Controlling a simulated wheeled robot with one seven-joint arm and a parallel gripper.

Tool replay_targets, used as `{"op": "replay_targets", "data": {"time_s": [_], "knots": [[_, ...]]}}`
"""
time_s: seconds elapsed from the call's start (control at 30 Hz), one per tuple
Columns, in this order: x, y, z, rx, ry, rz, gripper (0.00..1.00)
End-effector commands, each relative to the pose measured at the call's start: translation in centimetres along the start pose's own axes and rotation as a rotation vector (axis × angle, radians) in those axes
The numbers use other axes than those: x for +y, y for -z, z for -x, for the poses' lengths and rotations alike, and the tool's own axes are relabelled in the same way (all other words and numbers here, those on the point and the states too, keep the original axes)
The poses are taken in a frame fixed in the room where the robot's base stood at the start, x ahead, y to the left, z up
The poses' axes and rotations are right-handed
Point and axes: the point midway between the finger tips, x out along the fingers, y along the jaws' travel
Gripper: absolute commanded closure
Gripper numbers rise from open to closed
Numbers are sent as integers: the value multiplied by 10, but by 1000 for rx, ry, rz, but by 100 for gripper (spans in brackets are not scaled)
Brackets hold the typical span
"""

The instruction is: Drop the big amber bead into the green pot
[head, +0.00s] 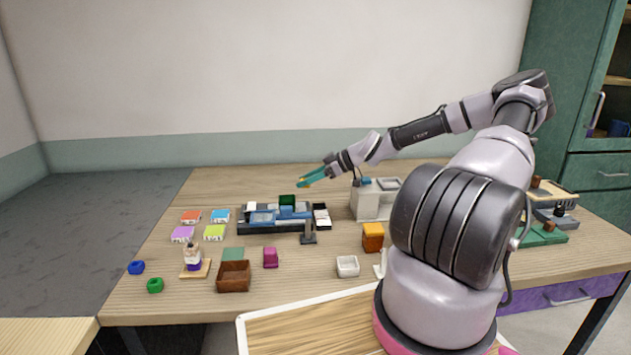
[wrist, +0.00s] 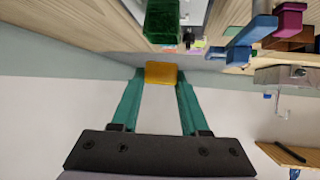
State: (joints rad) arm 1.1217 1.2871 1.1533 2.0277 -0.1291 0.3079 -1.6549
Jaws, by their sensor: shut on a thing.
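My gripper (head: 316,177) has teal fingers and is raised above the back of the table, reaching left. In the wrist view my gripper (wrist: 161,80) is shut on the amber bead (wrist: 161,73), a yellow-orange block-like piece between the fingertips. A small green round pot (head: 155,285) with a dark opening stands at the table's front left, well apart from my gripper. A dark green box (head: 288,200) stands nearer, below my fingertips at the back of the black rack; it also shows in the wrist view (wrist: 163,20).
A blue round pot (head: 136,267) stands near the green one. The black rack (head: 255,228) holds blue and white pieces. A brown box (head: 233,277), a magenta piece (head: 270,258), a white cup (head: 347,266) and an orange block (head: 373,237) stand in front. A white machine (head: 368,204) stands right.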

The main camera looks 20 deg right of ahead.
Motion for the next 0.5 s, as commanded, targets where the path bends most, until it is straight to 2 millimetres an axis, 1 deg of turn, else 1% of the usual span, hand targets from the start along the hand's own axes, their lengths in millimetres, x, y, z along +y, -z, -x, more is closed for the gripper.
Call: {"op": "replay_targets", "data": {"time_s": [0.03, 0.3, 0.5], "knots": [[1, 4, -7, -1, 24, 13, 100], [2, 25, -42, 4, 166, 92, 100], [0, 31, -51, 9, 209, 117, 100]]}}
